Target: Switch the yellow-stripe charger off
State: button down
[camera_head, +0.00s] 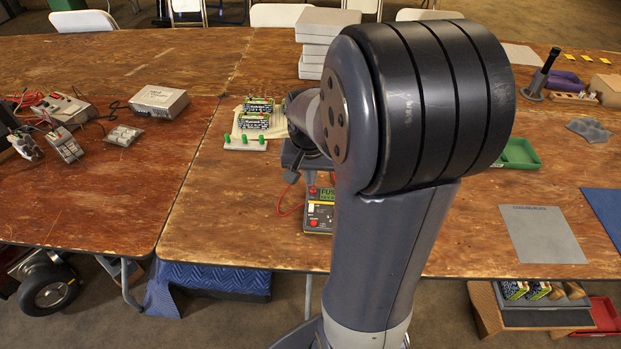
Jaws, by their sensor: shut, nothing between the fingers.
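The yellow-stripe charger (319,215) lies near the front edge of the wooden table, in the middle of the view. It is a dark unit with yellow edging, a lit green display with dark text, a small white part and a red button below it. My arm hides its right side, and I cannot make out its switch position. My gripper (291,174) is small and dark, just above and left of the charger's display, pointing down. It is shut and empty. I cannot tell whether it touches the charger; red leads run beside it.
Behind my gripper are battery packs (254,119) on a pale mat and a block with green pegs (245,144). Grey boxes (320,25) are stacked farther back. Grey devices with red wires (63,107) stand left. A green tray (519,154) and grey mat (543,234) lie right. The front left tabletop is clear.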

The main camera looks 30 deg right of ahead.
aim_at(311, 209)
jog(key=shift+w+d+r+g+y, duration=0.2)
jog(key=shift+w+d+g+y, duration=0.1)
jog(key=shift+w+d+g, duration=0.35)
jog(key=shift+w+a, duration=0.1)
jog(key=f, duration=1.4)
jog(key=shift+w+d, duration=0.25)
jog(key=shift+w, duration=0.1)
jog(key=shift+f, duration=0.1)
